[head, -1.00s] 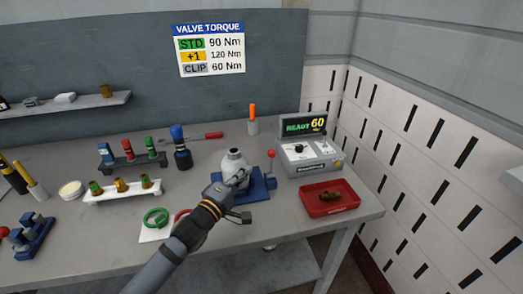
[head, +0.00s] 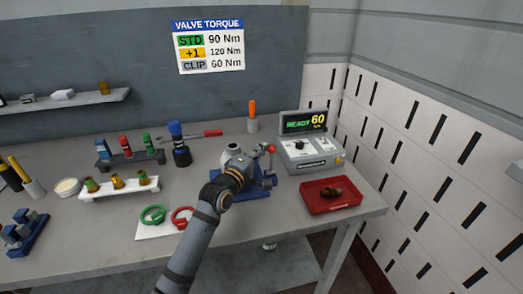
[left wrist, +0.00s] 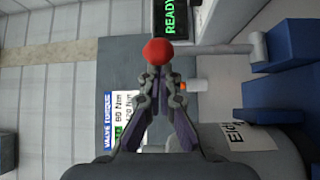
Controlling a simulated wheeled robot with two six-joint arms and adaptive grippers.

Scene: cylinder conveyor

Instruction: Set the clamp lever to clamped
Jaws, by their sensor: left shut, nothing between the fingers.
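The clamp lever has a red ball knob (head: 270,148) and stands up at the right side of the blue clamp base (head: 262,192). In the left wrist view the red knob (left wrist: 158,52) sits just beyond my fingertips, and its grey rod (left wrist: 215,48) runs right to a pivot on a blue block (left wrist: 287,45). My left gripper (head: 262,157) is shut and empty, close to the knob; I cannot tell whether it touches. It partly hides the grey valve body (head: 231,150) in the clamp. My right gripper is not in view.
The torque controller (head: 310,155), reading READY 60, stands behind and right of the clamp. A red tray (head: 312,208) holding a dark part is in front of it. Red and green rings (head: 152,215) lie left of my arm. A blue-topped tool (head: 181,150) stands behind left.

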